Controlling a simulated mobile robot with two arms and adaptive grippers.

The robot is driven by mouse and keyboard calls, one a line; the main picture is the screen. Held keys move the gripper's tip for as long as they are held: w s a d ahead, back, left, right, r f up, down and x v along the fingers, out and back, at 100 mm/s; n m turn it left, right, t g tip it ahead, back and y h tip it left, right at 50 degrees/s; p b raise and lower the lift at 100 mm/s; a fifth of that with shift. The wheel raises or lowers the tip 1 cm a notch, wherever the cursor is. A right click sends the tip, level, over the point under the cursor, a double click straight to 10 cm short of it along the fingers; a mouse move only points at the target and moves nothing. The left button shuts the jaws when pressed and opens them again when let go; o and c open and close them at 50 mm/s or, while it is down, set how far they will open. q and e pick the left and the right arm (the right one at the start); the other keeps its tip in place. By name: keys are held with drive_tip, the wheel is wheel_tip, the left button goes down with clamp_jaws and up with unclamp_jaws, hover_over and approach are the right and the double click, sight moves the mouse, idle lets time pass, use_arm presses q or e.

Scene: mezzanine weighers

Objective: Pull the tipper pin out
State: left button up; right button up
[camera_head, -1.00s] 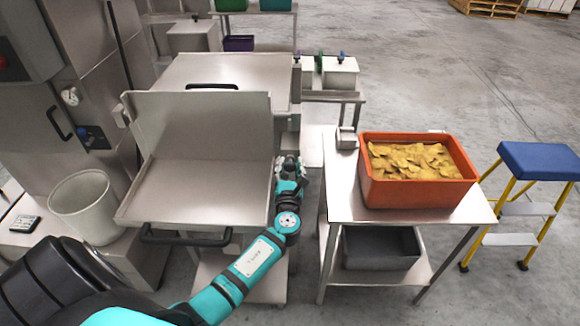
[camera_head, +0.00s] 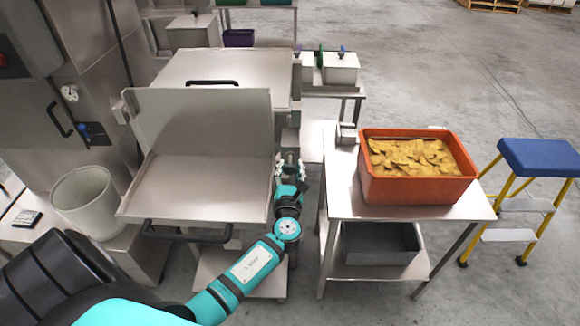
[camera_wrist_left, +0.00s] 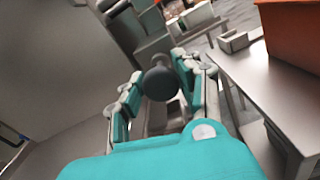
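The tipper is a steel tray with a tall back plate (camera_head: 205,118) and a black front handle (camera_head: 185,234), left of the middle in the head view. My left gripper (camera_head: 290,165) is at the tray's right side, its fingers spread apart. In the left wrist view, a dark round knob (camera_wrist_left: 160,83), likely the pin's, sits between the teal fingers of this gripper (camera_wrist_left: 160,75). I cannot tell whether the fingers touch it. The pin's shaft is hidden. My right gripper is out of view.
A steel table (camera_head: 345,185) stands right of my left arm, with an orange crate (camera_head: 415,190) of yellow chips on it and a grey bin (camera_head: 378,246) below. A blue-topped step stool (camera_head: 540,158) stands farther right. A pale bucket (camera_head: 85,205) is at left.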

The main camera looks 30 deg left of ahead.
use_arm(q)
drive_tip(key=o, duration=0.5)
drive_tip(key=shift+s+d, duration=0.15)
drive_tip(key=shift+s, duration=0.05)
drive_tip(key=v, duration=1.2)
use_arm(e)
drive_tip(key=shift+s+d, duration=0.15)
use_arm(q)
drive_tip(key=shift+r, duration=0.1)
